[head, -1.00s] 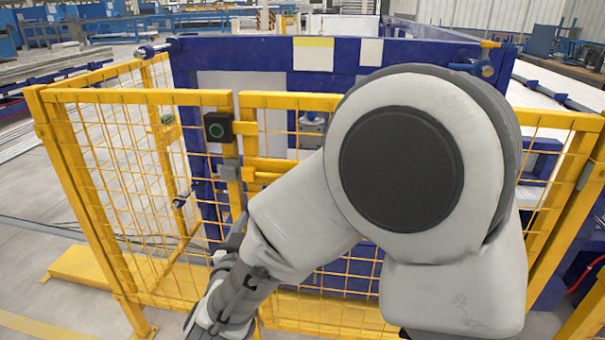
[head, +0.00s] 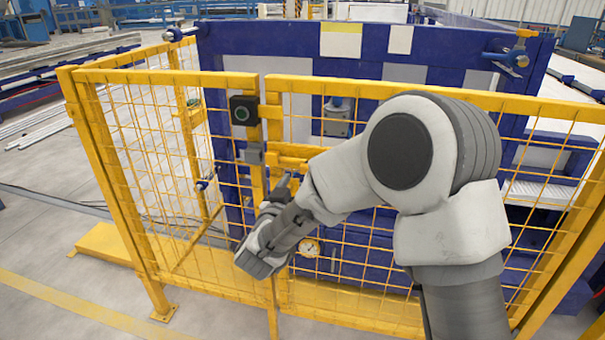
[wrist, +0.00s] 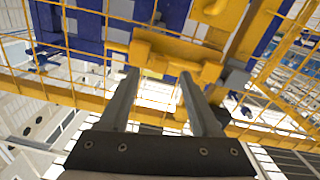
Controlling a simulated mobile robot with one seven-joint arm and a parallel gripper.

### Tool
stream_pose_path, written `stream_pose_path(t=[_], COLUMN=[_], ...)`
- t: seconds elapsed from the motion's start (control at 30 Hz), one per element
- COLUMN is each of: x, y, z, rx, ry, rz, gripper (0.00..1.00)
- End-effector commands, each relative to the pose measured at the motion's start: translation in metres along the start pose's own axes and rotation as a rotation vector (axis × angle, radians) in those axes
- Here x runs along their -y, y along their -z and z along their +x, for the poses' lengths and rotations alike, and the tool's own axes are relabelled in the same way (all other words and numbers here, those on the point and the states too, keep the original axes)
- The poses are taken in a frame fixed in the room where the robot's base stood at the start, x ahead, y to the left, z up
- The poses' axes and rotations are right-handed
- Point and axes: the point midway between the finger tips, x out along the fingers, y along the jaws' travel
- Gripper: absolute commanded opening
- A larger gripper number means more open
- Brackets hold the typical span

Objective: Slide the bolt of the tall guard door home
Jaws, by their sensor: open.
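The tall guard door (head: 345,240) is a yellow frame with wire mesh. Its yellow bolt (head: 288,161) sits near the upper left edge, beside a grey block (head: 252,154) on the neighbouring post. In the wrist view the bolt (wrist: 165,48) is a yellow bar on a plate, just beyond my fingertips, with a grey block (wrist: 236,80) to its right. My gripper (wrist: 160,75) is open, its two grey fingers apart and nothing held between them. In the head view my gripper (head: 283,181) is just below the bolt; my arm partly hides the door. I cannot tell whether fingers touch it.
A fixed yellow mesh panel (head: 160,170) stands left of the door. A blue frame (head: 270,45) stands behind the fence. The floor (head: 60,250) at left is mostly clear.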

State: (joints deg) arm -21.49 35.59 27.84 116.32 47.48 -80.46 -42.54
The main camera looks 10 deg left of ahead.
Motion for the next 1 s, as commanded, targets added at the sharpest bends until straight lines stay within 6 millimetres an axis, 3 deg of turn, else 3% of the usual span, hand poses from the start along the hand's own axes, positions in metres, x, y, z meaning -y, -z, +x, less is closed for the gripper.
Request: stream_pose_path(t=[0.1, 0.23, 0.63, 1.0], x=[-0.001, 0.0, 0.0, 0.0], y=[-0.001, 0.0, 0.0, 0.0], z=[0.021, 0.035, 0.042, 0.041], rx=[0.001, 0.0, 0.0, 0.0], ry=[-0.002, 0.0, 0.001, 0.001], rz=[0.001, 0.001, 0.0, 0.0], gripper=[0.65, 0.65, 0.65, 0.0])
